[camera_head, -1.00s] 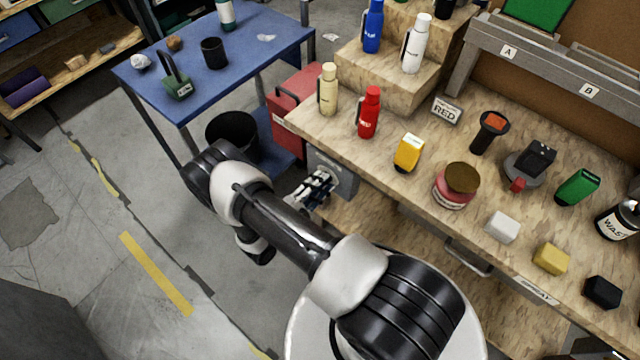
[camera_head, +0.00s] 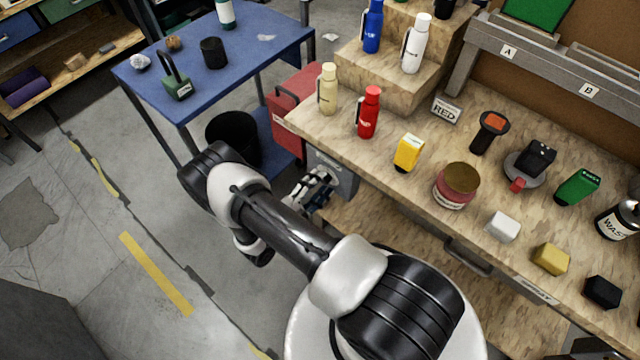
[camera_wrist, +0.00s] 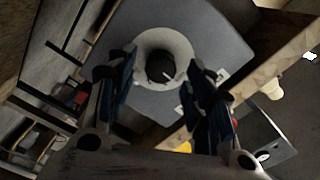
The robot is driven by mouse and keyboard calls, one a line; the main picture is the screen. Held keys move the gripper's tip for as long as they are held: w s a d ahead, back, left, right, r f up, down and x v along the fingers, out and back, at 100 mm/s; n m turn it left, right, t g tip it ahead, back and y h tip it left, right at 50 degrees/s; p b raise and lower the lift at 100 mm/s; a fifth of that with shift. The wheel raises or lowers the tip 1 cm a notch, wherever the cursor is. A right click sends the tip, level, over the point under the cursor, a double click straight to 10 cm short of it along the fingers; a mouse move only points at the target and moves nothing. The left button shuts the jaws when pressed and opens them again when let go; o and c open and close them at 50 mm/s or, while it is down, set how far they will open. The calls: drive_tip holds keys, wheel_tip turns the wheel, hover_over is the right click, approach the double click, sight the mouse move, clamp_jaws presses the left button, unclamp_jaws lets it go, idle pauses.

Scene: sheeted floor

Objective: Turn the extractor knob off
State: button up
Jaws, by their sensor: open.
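In the wrist view a black round knob (camera_wrist: 160,67) sits in a pale ring (camera_wrist: 181,42) on a grey panel (camera_wrist: 225,35). A short white mark on the knob points to the lower right of the picture. My gripper (camera_wrist: 160,61) is open, with one dark blue-padded finger on each side of the knob. I cannot tell whether the fingers touch it. In the head view my gripper (camera_head: 314,188) is by a grey box (camera_head: 343,180) at the left end of the workbench. The knob is hidden there.
The wooden workbench (camera_head: 385,165) holds a red bottle (camera_head: 368,113), a cream bottle (camera_head: 328,90), a yellow item (camera_head: 408,152) and a jar (camera_head: 456,187). A blue table (camera_head: 245,45), a black bin (camera_head: 233,135) and a red box (camera_head: 290,105) stand close by. Floor at left is clear.

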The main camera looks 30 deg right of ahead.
drive_tip(key=v, duration=1.1)
drive_tip(key=shift+a, duration=0.25)
wheel_tip(320, 180, up, 24)
drive_tip(key=s+d+m+g+y, duration=0.25)
drive_tip(key=m+g+y, duration=0.55)
drive_tip(key=m, duration=1.5)
drive_tip(key=s+a+r+m+t+y, duration=0.1)
drive_tip(key=s+r+m+t+y, duration=0.2)
drive_tip(key=s+r+m, duration=0.3)
drive_tip(key=s+a+r+m+t+y, duration=0.2)
drive_tip(key=s+r+m+y, duration=0.4)
drive_tip(key=m, duration=1)
drive_tip(key=shift+s+a+r+t, duration=0.3)
drive_tip(key=shift+r+t, duration=0.4)
drive_tip(key=shift+r, duration=0.95)
